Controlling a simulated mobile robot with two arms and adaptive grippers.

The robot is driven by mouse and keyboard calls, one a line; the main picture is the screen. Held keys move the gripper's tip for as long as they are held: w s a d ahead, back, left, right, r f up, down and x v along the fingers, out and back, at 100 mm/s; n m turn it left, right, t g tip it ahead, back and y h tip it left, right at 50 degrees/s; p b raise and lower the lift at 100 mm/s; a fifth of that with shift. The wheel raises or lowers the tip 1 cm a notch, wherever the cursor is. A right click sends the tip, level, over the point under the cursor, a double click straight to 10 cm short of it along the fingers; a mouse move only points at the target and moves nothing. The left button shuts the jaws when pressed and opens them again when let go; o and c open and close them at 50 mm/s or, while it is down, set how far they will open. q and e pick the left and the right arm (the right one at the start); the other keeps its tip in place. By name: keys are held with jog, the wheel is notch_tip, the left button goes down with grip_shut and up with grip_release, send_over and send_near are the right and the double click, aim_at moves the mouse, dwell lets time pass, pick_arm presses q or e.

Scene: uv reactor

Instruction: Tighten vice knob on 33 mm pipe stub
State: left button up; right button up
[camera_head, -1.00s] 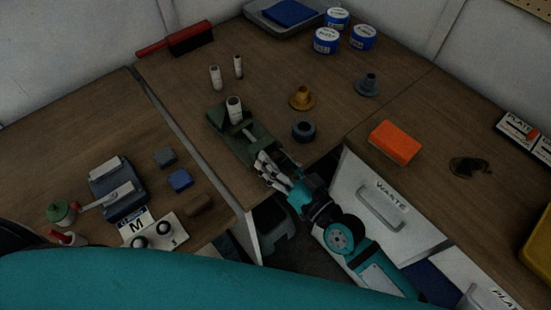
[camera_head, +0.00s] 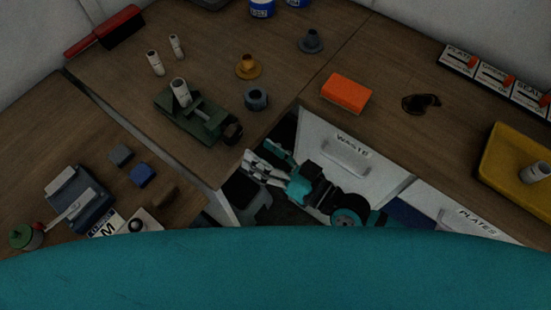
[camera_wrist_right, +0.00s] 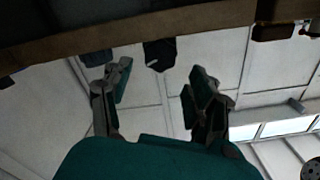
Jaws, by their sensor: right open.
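The green vice (camera_head: 190,122) sits on the wooden bench by its front edge. A white pipe stub (camera_head: 180,92) stands in it, slightly tilted in the picture. The vice's dark knob (camera_head: 232,131) is at its right end, at the bench edge. My right gripper (camera_head: 262,156) is open and empty, in front of the bench edge, below and right of the knob and apart from it. In the right wrist view its two fingers (camera_wrist_right: 163,82) are spread below the bench edge, with a dark piece beyond them that may be the knob. My left gripper is not in view.
Two white stubs (camera_head: 155,63) stand behind the vice. A dark blue-grey ring (camera_head: 256,99) and a yellow flanged part (camera_head: 248,67) are to its right. The white waste drawer front (camera_head: 345,155) is right of my gripper. An orange block (camera_head: 346,93) lies above it.

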jog(key=shift+v, duration=1.8)
